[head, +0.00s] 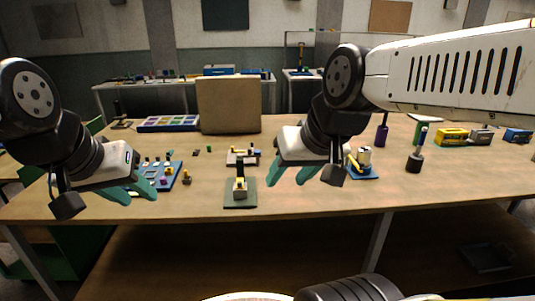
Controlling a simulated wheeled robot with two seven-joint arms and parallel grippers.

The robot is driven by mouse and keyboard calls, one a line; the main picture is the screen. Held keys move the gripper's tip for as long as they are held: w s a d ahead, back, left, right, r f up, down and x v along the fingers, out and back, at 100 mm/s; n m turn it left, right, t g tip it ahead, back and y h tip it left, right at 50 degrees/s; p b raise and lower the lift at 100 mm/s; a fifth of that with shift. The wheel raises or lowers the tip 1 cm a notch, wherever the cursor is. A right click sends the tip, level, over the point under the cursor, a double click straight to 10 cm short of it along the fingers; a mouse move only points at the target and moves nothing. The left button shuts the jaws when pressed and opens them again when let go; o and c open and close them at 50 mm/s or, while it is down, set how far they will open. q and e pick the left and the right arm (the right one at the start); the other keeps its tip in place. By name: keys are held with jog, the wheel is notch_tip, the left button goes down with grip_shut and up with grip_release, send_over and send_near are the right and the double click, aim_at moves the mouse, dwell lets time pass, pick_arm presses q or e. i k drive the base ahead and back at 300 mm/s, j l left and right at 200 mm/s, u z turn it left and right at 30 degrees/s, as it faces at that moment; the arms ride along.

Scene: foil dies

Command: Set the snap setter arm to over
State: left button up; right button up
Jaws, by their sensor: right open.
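Several small bench devices stand on the table, and I cannot tell for sure which is the snap setter. One has a green base (240,204) with a pale and yellow block on a dark post. Behind it is a low device (243,156) with a grey base and a dark and yellow bar. A device on a blue base (364,174), with a white body and yellow part, stands right of my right gripper. My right gripper (289,179) is open and empty, right of the green base. My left gripper (130,193) looks open and empty at the left, near a blue tray.
The blue tray (165,178) holds small pieces. A tan board (229,106) stands upright behind the devices, beside a compartment tray (168,124). A dark stamp-like tool (414,162) and small boxes (451,137) are at right. The table's front right is clear.

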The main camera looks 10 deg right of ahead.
aim_at(249, 155)
jog(key=l+z, duration=0.1)
jog(key=z, duration=0.15)
jog(key=i+j, duration=0.25)
jog(key=i, duration=0.25)
jog(key=i+j, duration=0.3)
jog(key=i, duration=0.2)
